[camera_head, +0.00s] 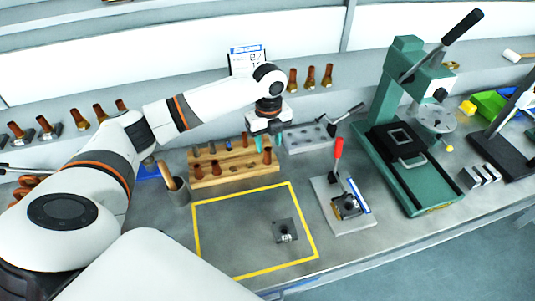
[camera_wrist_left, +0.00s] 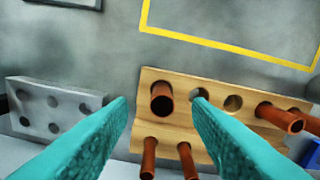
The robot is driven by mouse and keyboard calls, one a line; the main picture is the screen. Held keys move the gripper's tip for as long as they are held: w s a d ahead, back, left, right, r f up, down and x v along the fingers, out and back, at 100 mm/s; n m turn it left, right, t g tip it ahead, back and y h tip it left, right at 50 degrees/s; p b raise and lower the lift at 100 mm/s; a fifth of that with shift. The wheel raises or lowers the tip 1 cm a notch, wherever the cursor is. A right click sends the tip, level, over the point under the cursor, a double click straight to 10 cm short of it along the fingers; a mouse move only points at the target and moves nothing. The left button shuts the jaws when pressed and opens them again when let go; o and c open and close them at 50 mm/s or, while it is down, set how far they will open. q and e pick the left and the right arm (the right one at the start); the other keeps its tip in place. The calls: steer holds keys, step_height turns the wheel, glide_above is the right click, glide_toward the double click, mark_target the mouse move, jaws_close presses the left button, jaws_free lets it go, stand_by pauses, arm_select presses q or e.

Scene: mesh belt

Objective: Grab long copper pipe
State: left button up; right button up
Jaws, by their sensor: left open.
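A wooden rack (camera_head: 235,175) on the bench holds several copper pipes upright; it also shows in the left wrist view (camera_wrist_left: 215,112). One copper pipe (camera_head: 267,156) stands at the rack's right end, below my left gripper (camera_head: 268,136). In the left wrist view this pipe (camera_wrist_left: 161,98) is seen nearly end-on, between the two teal fingertips (camera_wrist_left: 160,103). The fingers are open, apart from each other, and hold nothing. Other copper pipes (camera_wrist_left: 280,117) stand nearby in the rack. I cannot tell clearly which pipe is longest. My right gripper is not in view.
A grey block with holes (camera_head: 308,138) lies right of the rack. A yellow-outlined square (camera_head: 200,240) in front holds a small dark block (camera_head: 285,231). A red-handled fixture (camera_head: 338,190) and a green press (camera_head: 410,150) stand to the right. A cup (camera_head: 178,190) stands left.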

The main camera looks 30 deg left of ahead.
mark_target(267, 149)
arm_select(q)
steer(key=shift+f, duration=0.3)
step_height(267, 149, down, 4)
steer(key=shift+s+a+f+p, duration=0.1)
steer(key=shift+a+f+p, duration=0.05)
steer(key=shift+p, duration=0.8)
steer(key=shift+f, duration=0.3)
jaws_close()
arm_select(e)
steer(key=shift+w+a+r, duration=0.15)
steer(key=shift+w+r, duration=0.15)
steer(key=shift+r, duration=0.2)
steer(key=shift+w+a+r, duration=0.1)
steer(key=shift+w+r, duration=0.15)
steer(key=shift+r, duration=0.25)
